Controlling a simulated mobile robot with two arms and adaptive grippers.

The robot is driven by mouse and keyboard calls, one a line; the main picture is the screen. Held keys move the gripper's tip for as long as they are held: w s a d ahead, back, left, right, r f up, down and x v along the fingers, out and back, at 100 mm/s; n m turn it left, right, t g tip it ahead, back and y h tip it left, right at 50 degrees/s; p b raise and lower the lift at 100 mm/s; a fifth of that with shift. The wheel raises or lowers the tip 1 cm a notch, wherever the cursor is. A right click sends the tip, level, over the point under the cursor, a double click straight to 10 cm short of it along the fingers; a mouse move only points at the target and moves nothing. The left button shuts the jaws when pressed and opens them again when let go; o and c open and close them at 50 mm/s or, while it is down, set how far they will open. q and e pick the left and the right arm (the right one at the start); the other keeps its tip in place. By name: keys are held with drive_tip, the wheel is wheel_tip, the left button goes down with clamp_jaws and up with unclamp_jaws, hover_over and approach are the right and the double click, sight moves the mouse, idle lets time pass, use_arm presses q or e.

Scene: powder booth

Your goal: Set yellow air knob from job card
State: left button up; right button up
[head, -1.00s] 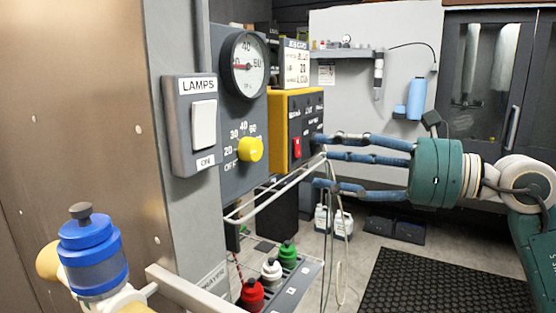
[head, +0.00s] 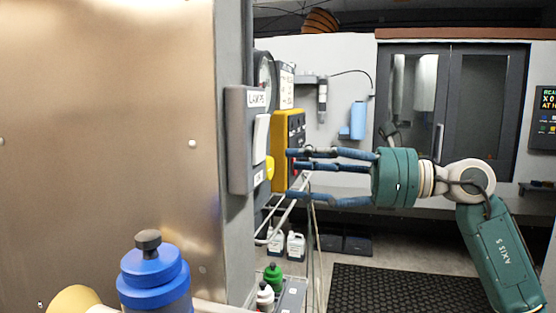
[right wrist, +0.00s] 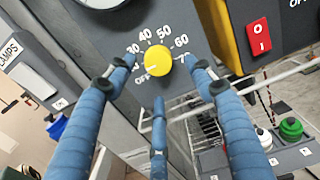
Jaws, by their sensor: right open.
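The yellow air knob (right wrist: 158,60) sits on the grey panel, with a printed scale from OFF up to 70 around it. In the head view only a sliver of the knob (head: 270,167) shows past the lamp switch. My right gripper (right wrist: 161,75) is open, its blue fingers spread around the knob's outline from the camera's side; I cannot tell whether they touch it. In the head view the right gripper (head: 291,173) points left at the panel. The job card (head: 287,86) is edge-on above the yellow box, its text unreadable. My left gripper is out of view.
A LAMPS switch box (head: 247,140) juts out beside the knob. The yellow box (head: 287,135) carries a red switch (right wrist: 259,37). A wire rail runs below the panel. A blue cup (head: 154,275) stands at lower left; green and white bottles sit below.

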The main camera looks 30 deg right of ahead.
sight(271, 171)
drive_tip(key=p+x, duration=0.1)
drive_tip(key=x, duration=0.3)
drive_tip(key=shift+a+r+p, duration=0.15)
drive_tip(key=shift+a+p, duration=0.05)
drive_tip(key=shift+p, duration=0.1)
drive_tip(key=shift+w+a, duration=0.1)
drive_tip(key=shift+w, duration=0.1)
drive_tip(key=shift+c, duration=0.5)
drive_tip(key=shift+f, duration=0.2)
drive_tip(key=c, duration=1.1)
drive_tip(key=shift+o, duration=0.2)
drive_tip(key=shift+f+m+b, duration=0.25)
drive_tip(key=shift+m+b, duration=0.05)
drive_tip(key=shift+b, duration=0.45)
drive_tip(key=shift+a+m+b, duration=0.1)
drive_tip(key=shift+m+b, duration=0.2)
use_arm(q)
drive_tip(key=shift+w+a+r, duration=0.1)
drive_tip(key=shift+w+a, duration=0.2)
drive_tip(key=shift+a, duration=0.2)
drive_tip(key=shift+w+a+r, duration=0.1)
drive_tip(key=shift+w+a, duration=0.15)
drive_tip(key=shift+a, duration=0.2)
use_arm(e)
drive_tip(key=shift+r, duration=0.15)
